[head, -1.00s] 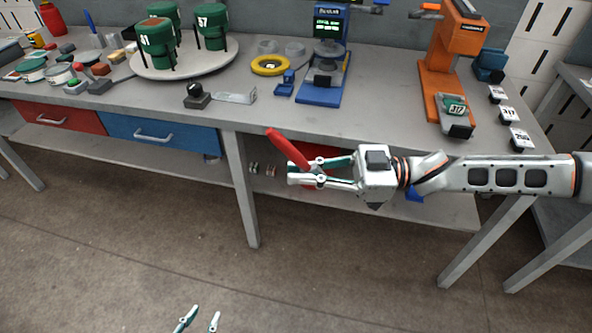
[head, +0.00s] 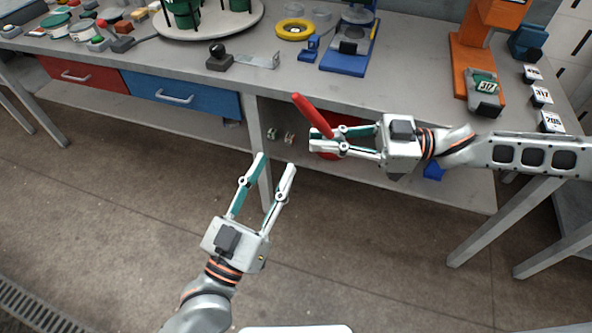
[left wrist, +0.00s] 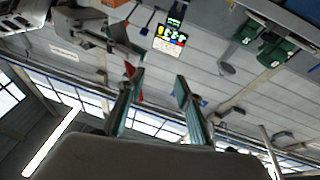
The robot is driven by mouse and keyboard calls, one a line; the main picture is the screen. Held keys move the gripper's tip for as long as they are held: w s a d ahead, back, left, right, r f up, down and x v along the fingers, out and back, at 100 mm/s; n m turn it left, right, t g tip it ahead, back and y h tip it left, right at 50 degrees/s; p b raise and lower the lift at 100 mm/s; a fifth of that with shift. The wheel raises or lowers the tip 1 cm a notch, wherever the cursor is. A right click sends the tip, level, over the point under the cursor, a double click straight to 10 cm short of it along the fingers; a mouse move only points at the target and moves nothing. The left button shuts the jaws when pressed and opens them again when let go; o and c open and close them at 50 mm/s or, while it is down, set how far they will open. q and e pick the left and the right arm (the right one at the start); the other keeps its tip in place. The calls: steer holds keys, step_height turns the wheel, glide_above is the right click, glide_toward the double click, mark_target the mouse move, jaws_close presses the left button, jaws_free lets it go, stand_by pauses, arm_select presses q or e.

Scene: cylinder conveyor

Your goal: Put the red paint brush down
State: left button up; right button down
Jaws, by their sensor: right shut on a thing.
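The red paint brush (head: 312,115) is in my right gripper (head: 318,140), which is shut on it. A small red piece, perhaps the brush, shows by the left finger there.
The grey workbench (head: 300,83) has free room along its front edge. On it are a black-knobbed tool (head: 221,58), a yellow ring (head: 295,29), a blue stand (head: 345,62), an orange stand (head: 468,75) and a turntable (head: 210,39) with green containers. Drawers are below.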

arm_select(q)
step_height(320, 180, up, 16)
steer(key=s+a+n+t+y, duration=0.25)
steer(key=n+t+y, duration=0.3)
steer(key=n, duration=0.35)
steer(key=m+g+h, duration=0.2)
steer(key=g, duration=0.6)
glide_toward(316, 127)
steer(key=x, duration=1.1)
steer(key=shift+w+d, duration=0.1)
steer(key=shift+w, duration=0.05)
jaws_close()
arm_select(e)
steer(key=c, duration=2.1)
jaws_free()
steer(key=shift+d, duration=0.1)
